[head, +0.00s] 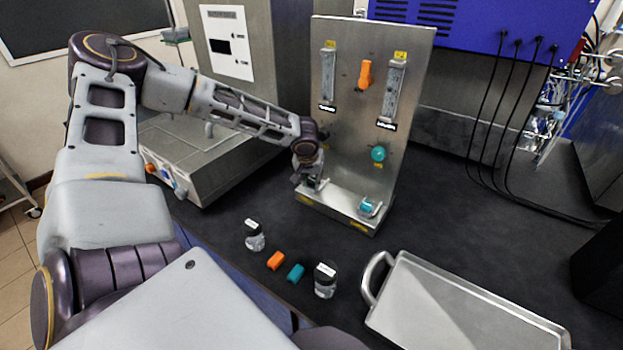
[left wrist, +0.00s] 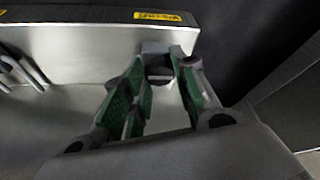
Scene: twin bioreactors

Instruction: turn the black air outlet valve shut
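The upright metal panel (head: 350,125) stands on the dark bench. My left gripper (head: 312,180) is at the foot of its left column, close above the base ledge. A small dark part shows at its tips, but the gripper mostly covers what is there, so I cannot make out the black valve clearly. In the left wrist view, the green-padded fingers (left wrist: 160,75) come in on both sides of a small grey and dark block (left wrist: 157,60), before a wall with a yellow label (left wrist: 157,17). Whether they press on it is unclear. My right gripper is not in view.
The panel carries an orange valve (head: 365,74) and a teal knob (head: 378,153); a teal fitting (head: 368,206) sits on its base. Two jars (head: 254,236) (head: 326,281), an orange block (head: 275,260), a teal block (head: 296,273) and a metal tray (head: 400,268) lie in front.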

